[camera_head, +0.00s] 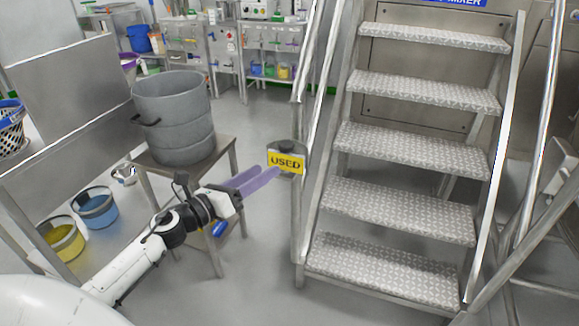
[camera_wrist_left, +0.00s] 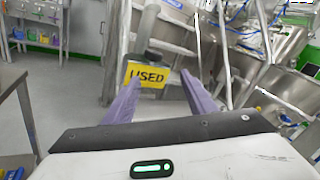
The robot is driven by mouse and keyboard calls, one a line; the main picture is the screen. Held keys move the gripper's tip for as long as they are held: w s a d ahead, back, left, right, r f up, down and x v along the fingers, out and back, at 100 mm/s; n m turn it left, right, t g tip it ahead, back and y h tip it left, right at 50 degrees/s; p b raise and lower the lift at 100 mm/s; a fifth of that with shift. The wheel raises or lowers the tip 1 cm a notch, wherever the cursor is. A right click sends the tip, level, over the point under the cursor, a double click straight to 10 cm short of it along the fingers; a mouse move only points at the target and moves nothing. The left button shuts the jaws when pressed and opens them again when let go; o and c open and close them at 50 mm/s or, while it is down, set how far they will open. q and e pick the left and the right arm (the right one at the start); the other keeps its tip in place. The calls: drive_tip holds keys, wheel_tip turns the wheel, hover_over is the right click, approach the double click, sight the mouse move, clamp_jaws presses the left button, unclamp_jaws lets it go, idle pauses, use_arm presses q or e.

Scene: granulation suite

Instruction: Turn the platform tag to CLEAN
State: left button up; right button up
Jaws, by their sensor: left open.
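The platform tag (camera_head: 286,161) is a yellow plate that reads USED. It hangs on the left post of the metal stairs, below a dark round knob or clamp. My left gripper (camera_head: 262,178) has purple fingers and is open, reaching toward the tag from the left. In the left wrist view the tag (camera_wrist_left: 148,75) shows upright beyond and between the two fingertips (camera_wrist_left: 158,78). I cannot tell whether a fingertip touches the tag. The tag's back is hidden. My right gripper is not in view.
Metal stairs (camera_head: 415,150) with checkered treads fill the right side. A grey drum (camera_head: 175,110) stands on a small metal table (camera_head: 222,150) behind my left arm. Blue (camera_head: 97,205) and yellow (camera_head: 60,238) buckets sit at the left. The floor before the stairs is clear.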

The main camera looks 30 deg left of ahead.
sight(280, 149)
use_arm(q)
drive_tip(key=w+m, duration=0.2)
drive_tip(key=w, duration=0.2)
drive_tip(key=w+r+m, duration=0.1)
drive_tip(key=w+m, duration=0.1)
drive_tip(key=w, duration=0.2)
drive_tip(key=w+m+h, duration=0.1)
drive_tip(key=w+m, duration=0.1)
drive_tip(key=w, duration=0.1)
drive_tip(key=shift+w+r, duration=0.4)
drive_tip(key=shift+d, duration=0.1)
drive_tip(key=c, duration=1)
